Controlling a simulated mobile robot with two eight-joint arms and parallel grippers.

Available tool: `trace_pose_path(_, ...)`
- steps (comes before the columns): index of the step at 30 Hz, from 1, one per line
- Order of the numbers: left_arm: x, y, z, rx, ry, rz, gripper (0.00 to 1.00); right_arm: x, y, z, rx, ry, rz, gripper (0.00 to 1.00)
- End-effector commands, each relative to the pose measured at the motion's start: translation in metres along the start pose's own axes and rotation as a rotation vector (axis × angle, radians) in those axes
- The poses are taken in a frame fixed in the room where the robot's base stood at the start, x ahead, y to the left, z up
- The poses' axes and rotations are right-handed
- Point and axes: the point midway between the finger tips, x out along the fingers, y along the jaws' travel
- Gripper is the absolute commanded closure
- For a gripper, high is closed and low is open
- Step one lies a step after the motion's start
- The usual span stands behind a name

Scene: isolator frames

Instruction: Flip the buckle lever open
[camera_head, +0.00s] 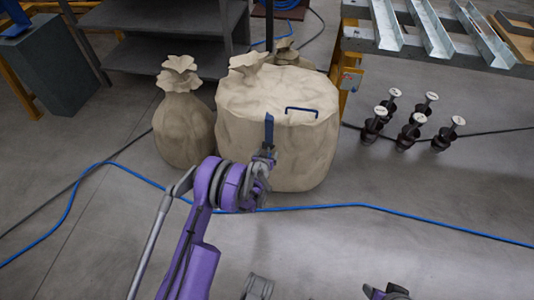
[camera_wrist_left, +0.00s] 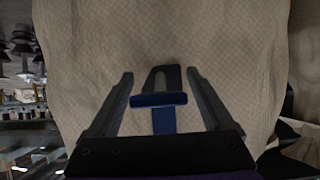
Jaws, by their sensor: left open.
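A large beige sack (camera_head: 290,155) stands on the floor. A blue upright strap or lever piece (camera_head: 268,130) shows at its front top edge, right by my left gripper (camera_head: 266,154). In the left wrist view, a blue T-shaped buckle lever (camera_wrist_left: 160,102) lies in front of a dark slotted plate (camera_wrist_left: 169,74) against the sack's cloth. My left gripper (camera_wrist_left: 160,80) is open, with one finger on each side of the lever and a gap to both. Whether the lever touches the palm is hidden. A dark part of my right arm shows at the bottom edge; its fingers are not clear.
A blue bracket-shaped handle (camera_head: 302,109) is on the sack's top. A smaller tied sack (camera_head: 183,125) stands to the left. Several dark posts with white tops (camera_head: 415,118) stand to the right. A blue cable (camera_head: 345,206) crosses the floor in front; the floor nearer is mostly clear.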

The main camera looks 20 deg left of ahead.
Motion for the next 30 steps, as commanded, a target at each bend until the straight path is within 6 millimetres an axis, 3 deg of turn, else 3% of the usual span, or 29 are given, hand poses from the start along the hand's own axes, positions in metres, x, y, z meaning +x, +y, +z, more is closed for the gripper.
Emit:
trace_pose_path(7,-0.013,0.000,-0.001,0.000,0.000,0.000,0.15,-0.003,0.000,-0.001,0.000,0.001,0.000,0.50)
trace_pose_path(21,-0.098,0.000,-0.001,0.000,0.000,0.000,0.15,-0.019,0.000,-0.004,0.000,0.005,0.000,0.50)
trace_pose_path(30,-0.108,0.000,0.000,0.000,0.000,0.000,0.15,-0.020,0.000,-0.005,0.000,0.005,0.000,0.50)
